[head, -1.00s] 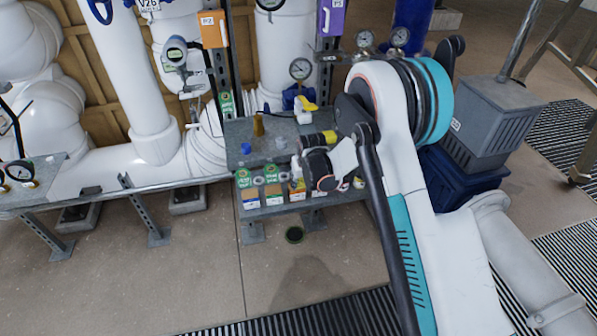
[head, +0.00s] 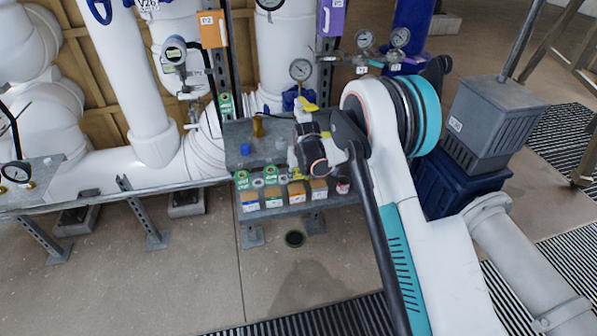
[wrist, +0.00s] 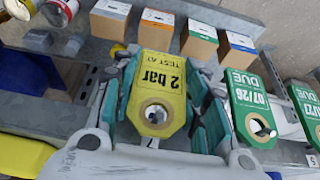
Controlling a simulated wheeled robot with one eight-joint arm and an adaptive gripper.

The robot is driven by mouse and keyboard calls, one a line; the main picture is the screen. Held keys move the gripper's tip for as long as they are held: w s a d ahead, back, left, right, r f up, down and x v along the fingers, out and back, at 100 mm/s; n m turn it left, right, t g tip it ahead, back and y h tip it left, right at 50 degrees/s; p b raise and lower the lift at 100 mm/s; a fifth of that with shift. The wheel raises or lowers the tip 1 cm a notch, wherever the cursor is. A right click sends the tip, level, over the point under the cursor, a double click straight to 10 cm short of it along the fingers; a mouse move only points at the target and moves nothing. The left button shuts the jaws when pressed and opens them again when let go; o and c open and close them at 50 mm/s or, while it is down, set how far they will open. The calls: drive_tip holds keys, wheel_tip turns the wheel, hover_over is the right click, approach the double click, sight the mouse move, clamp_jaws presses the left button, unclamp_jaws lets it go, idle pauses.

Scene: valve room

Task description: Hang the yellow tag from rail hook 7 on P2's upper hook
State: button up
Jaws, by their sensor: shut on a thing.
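The yellow tag (wrist: 158,82), marked "2 bar", is between the teal fingers of my gripper (wrist: 163,70) in the wrist view. The gripper is shut on it. A small metal shape shows in the tag's hole; I cannot tell whether the rail hook is still through it. The orange P2 sign (head: 213,28) is on a post at the back. A green tag (head: 225,104) hangs lower on that post. P2's upper hook is too small to make out.
Green tags (wrist: 250,105) hang on the rail beside the yellow tag. Cartons (wrist: 198,40) stand on the lower shelf (head: 290,208). A gauge (head: 300,70) rises behind.

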drive_tip(key=o, duration=0.8)
drive_tip(key=shift+f, duration=0.15)
drive_tip(key=shift+c, duration=0.2)
drive_tip(key=shift+s+r+p, duration=0.1)
drive_tip(key=shift+r+p, duration=0.35)
drive_tip(key=shift+p, duration=0.05)
drive_tip(key=p+v, duration=0.3)
drive_tip(key=v, duration=1)
drive_tip(key=shift+s+d+p, duration=0.2)
drive_tip(key=shift+s+p, duration=0.1)
drive_tip(key=shift+p, duration=0.05)
